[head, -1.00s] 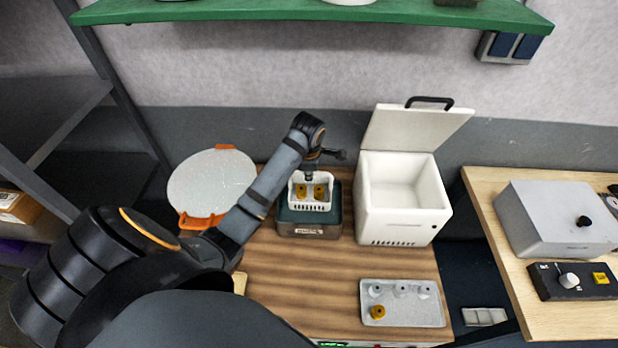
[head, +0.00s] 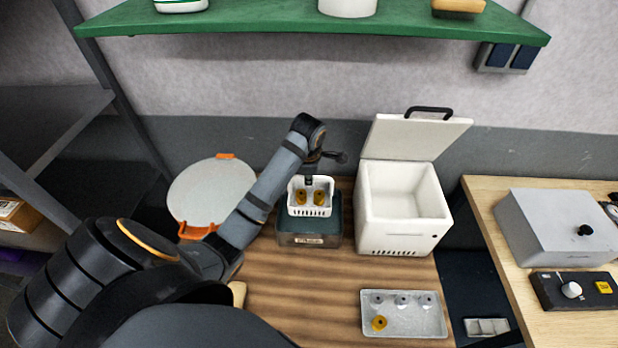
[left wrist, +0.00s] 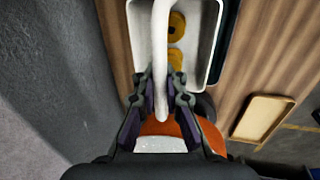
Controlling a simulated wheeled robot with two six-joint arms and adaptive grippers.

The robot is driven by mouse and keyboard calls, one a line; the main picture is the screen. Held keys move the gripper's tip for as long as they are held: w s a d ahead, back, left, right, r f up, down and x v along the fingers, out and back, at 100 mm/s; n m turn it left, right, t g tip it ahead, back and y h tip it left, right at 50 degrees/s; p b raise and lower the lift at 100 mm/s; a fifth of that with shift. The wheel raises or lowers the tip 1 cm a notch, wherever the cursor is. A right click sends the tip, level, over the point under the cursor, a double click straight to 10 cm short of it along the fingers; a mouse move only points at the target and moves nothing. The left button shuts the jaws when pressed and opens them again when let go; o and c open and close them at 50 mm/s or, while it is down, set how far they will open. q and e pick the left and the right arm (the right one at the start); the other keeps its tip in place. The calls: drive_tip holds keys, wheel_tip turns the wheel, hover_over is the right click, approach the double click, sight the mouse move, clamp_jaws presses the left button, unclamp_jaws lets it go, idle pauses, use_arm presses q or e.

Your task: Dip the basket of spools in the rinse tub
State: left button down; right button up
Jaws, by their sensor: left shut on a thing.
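The white basket (head: 310,210) holds two amber spools (head: 319,198) and shows over the dark green rinse tub (head: 309,240), which has a label on its front. The basket's slotted front is visible above the tub's front rim; I cannot tell exactly how high its bottom hangs. My left gripper (head: 310,181) is shut on the basket's handle. In the left wrist view the fingers (left wrist: 160,98) close on the white handle (left wrist: 161,50), with the amber spools (left wrist: 177,28) below it. My right gripper is not in view.
A white box (head: 405,215) with its lid up stands right of the tub. A grey tray (head: 405,328) with several spools lies in front. A round pale lid-like disc with orange clips (head: 212,190) is at left. A green shelf (head: 400,24) hangs above.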

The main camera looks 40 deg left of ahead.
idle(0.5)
use_arm(q)
drive_tip(key=shift+w+v, duration=0.15)
drive_tip(key=shift+v, duration=0.6)
drive_tip(key=shift+w+v, duration=0.15)
drive_tip(key=shift+v, duration=0.55)
drive_tip(key=shift+a, duration=0.2)
